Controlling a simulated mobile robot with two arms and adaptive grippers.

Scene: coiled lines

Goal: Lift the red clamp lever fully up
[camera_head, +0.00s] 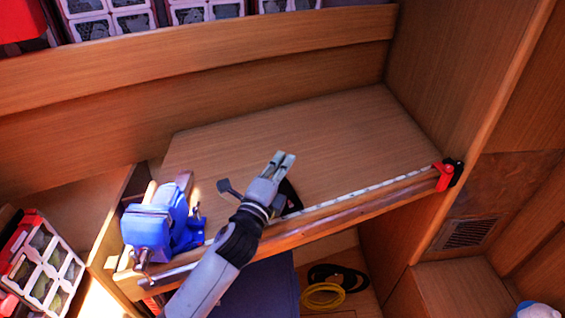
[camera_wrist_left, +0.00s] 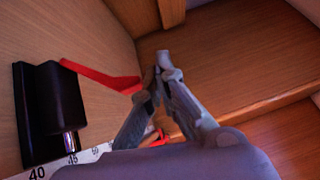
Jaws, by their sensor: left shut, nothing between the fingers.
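The red clamp lever (camera_wrist_left: 100,76) shows in the left wrist view, slanting from the top of a black clamp block (camera_wrist_left: 50,110) toward my gripper. Its far end is close beside one finger; I cannot tell whether they touch. My left gripper (camera_wrist_left: 164,66) is shut with nothing between its fingers. In the head view the left gripper (camera_head: 285,160) is over the wooden bench top, with a dark curved part (camera_head: 291,197) half hidden beside it. The lever is not clearly visible there. My right gripper is not in view.
A white measuring strip (camera_head: 360,190) runs along the bench's front edge to a red and black fitting (camera_head: 447,174). A blue vise (camera_head: 155,225) stands at the left. A yellow coil (camera_head: 323,296) lies below. The bench top right of the gripper is clear.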

